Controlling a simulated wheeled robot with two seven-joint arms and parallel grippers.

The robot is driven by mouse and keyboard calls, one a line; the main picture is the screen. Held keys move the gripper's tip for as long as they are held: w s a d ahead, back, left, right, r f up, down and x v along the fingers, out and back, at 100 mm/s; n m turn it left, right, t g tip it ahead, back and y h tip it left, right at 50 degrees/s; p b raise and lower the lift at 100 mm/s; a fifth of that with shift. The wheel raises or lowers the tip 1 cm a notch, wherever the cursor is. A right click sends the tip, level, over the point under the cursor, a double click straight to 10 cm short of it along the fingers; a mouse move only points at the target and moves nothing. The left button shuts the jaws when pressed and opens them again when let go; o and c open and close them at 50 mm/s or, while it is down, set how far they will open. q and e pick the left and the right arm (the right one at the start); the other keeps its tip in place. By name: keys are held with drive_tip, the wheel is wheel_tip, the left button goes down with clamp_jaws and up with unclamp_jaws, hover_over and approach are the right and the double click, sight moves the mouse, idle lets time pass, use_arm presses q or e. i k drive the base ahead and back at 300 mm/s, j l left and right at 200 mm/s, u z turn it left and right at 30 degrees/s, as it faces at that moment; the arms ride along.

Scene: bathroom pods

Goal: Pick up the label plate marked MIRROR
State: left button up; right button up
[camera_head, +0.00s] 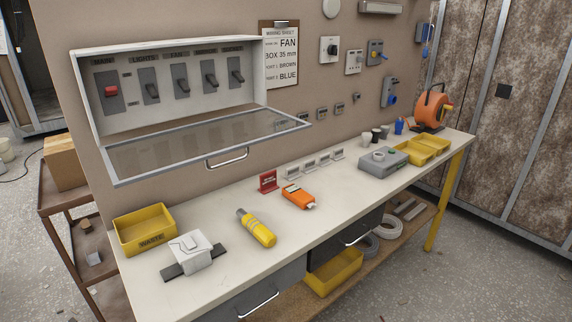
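A row of several small white-and-grey plates in stands (309,166) stands on the workbench (215,225), near the wall and right of a red sign (268,181). Their lettering is too small to read, so I cannot tell which one is marked MIRROR. Labels also run above the switches in the open wall panel (165,85); MAIN, LIGHTS and FAN can be made out, and the ones further right are unclear. Neither of my grippers is in view.
An orange device (298,196) and a yellow-and-grey tool (257,228) lie in front of the plates. The panel's glazed cover (205,145) hangs out over the bench's back left. A grey box (383,162) stands right. The front middle is clear.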

sight(324, 160)
drive_tip(key=i+l+u, duration=0.1)
drive_tip(key=l+u, duration=0.6)
drive_tip(key=u, duration=0.15)
drive_tip(key=l+u, duration=0.4)
